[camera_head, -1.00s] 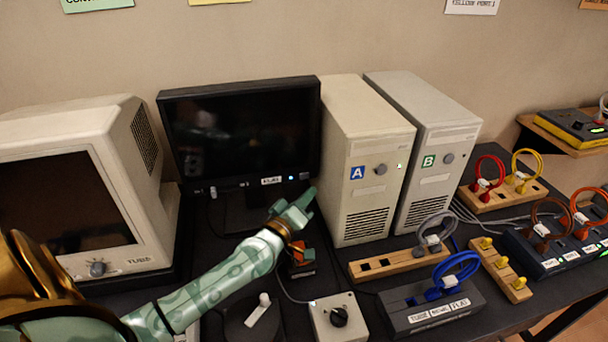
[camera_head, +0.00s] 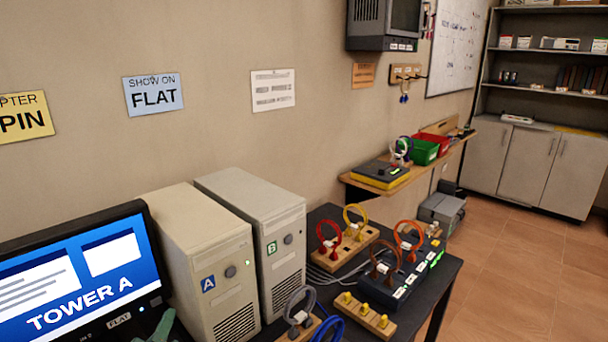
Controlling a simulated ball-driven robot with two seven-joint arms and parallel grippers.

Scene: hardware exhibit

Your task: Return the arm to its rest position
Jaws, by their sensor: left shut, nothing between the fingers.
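Only the green tip of my left gripper (camera_head: 163,328) shows at the bottom edge, in front of the flat monitor's lower right corner; it is shut and holds nothing. The rest of that arm is out of the picture. The flat monitor (camera_head: 75,280) is lit blue and reads "TOWER A". Tower A (camera_head: 205,290) stands to its right with a small green light, and tower B (camera_head: 265,225) stands beside it. My right gripper is not in view.
Cable blocks with red and yellow loops (camera_head: 340,255) and a dark block with orange and brown loops (camera_head: 405,270) stand on the dark table, right of the towers. A wall shelf (camera_head: 435,155) holds bins. Open floor (camera_head: 520,270) lies at right.

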